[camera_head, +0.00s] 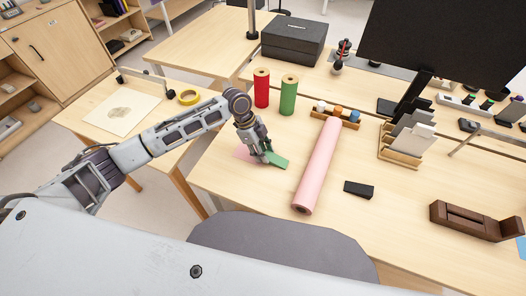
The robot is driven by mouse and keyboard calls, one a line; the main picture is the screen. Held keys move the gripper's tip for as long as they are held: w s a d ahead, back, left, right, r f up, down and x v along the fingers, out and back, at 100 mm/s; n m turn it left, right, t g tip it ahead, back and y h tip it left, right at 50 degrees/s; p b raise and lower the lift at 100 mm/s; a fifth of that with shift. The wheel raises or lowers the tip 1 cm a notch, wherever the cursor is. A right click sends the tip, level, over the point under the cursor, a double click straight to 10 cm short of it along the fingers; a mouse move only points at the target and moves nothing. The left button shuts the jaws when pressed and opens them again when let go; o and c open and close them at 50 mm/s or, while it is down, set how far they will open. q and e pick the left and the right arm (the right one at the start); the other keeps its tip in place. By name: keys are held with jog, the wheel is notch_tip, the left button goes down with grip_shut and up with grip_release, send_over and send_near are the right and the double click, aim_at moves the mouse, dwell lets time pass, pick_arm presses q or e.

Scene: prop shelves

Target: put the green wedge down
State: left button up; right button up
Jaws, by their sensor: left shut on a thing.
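The green wedge (279,162) is at the fingertips of my left gripper (264,156), over the left part of the desk, beside a pink sheet (243,152). The left gripper is shut on the wedge and points down at the desk. The fingers cover part of the wedge, and I cannot tell whether its underside touches the desktop. My right gripper is not in view.
A pink roll (318,165) lies just right of the wedge, with a black wedge (359,189) beyond it. A red cylinder (262,89) and a green cylinder (288,96) stand behind. A brown wooden holder (475,222) is at right. A grey chair (280,246) is in front.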

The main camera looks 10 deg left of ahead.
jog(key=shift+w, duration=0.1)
pick_arm(q)
jog(key=o, duration=0.6)
jog(key=shift+f, duration=0.1)
jog(key=o, duration=0.4)
jog(key=shift+o, duration=0.2)
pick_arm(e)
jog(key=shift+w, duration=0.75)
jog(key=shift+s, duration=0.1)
